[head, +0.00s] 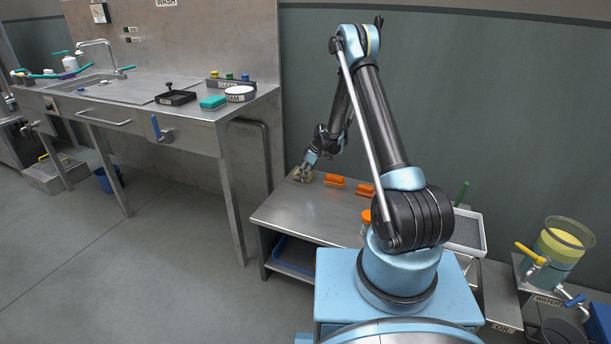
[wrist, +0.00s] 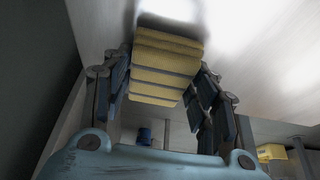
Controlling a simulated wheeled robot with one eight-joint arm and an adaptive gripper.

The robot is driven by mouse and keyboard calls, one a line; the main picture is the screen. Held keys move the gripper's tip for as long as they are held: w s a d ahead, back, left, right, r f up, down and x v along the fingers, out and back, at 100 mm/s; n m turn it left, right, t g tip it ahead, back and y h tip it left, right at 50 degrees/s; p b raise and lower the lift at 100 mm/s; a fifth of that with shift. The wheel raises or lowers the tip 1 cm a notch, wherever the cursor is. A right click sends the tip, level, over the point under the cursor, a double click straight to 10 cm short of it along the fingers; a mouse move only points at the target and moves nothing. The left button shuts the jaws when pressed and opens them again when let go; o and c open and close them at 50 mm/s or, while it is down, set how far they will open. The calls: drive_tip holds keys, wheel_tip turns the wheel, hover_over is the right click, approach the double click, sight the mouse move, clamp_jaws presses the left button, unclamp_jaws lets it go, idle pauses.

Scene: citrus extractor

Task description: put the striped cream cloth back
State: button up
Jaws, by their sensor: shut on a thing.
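The striped cream cloth (wrist: 166,66) is a folded block with yellowish-cream and grey bands in the wrist view. My gripper (wrist: 163,74) is shut on it, with one finger on each side. In the head view my gripper (head: 308,164) is low over the far left corner of the low steel table (head: 285,213).
Two orange items (head: 334,180) lie right of the cloth on the table. A white tray (head: 467,232) is farther right. A blue bin (head: 294,254) sits on the shelf below. The sink counter (head: 190,112) stands at left, with clear floor between.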

drive_tip(key=shift+s+f, duration=0.1)
drive_tip(key=shift+f, duration=0.4)
idle(0.3)
drive_tip(key=o, duration=1)
drive_tip(key=shift+c, duration=0.2)
drive_tip(key=shift+o, duration=0.7)
drive_tip(key=shift+f, duration=0.4)
drive_tip(key=shift+r, duration=0.15)
drive_tip(key=shift+r, duration=0.25)
